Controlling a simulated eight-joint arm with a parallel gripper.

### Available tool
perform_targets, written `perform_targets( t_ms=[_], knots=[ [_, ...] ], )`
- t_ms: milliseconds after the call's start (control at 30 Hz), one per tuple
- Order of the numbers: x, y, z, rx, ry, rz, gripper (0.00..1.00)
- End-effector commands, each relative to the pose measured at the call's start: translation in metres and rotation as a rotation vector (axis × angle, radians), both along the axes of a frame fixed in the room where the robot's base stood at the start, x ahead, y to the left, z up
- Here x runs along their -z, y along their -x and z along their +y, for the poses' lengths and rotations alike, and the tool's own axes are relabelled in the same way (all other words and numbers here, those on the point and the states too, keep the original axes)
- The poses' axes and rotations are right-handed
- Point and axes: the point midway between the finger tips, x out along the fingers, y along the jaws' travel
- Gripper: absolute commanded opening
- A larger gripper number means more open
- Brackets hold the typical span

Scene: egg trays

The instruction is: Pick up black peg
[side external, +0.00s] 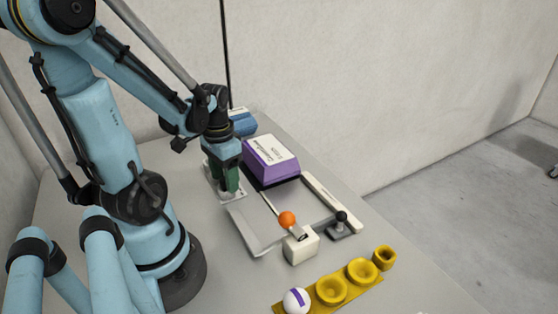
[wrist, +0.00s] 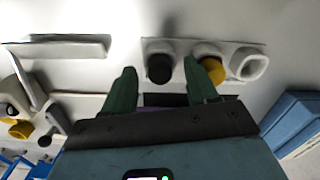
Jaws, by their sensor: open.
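The black peg (wrist: 160,69) stands in a white holder (wrist: 185,44) in the wrist view. A yellow peg (wrist: 213,70) sits right of it, then an empty square socket (wrist: 248,64). My gripper (wrist: 158,72) is open, with one green finger to the left of the black peg and the other to its right, between it and the yellow peg. In the side view my gripper (side external: 223,184) points down over the holder (side external: 236,196); the fingers and arm hide the pegs there. I cannot tell whether the fingertips reach down around the peg.
A purple box (side external: 272,168) stands close right of my gripper, with a blue object (side external: 243,123) behind.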

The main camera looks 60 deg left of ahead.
Motion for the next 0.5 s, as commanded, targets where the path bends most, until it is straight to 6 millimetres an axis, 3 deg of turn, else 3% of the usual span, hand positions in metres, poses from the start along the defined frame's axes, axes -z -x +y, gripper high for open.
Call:
perform_targets(
  t_ms=[267, 500],
  knots=[
    [0.0015, 0.0, -0.0001, 0.0, 0.0, 0.0, 0.58],
    [0.0014, 0.0, -0.0001, 0.0, 0.0, 0.0, 0.24]
  ],
)
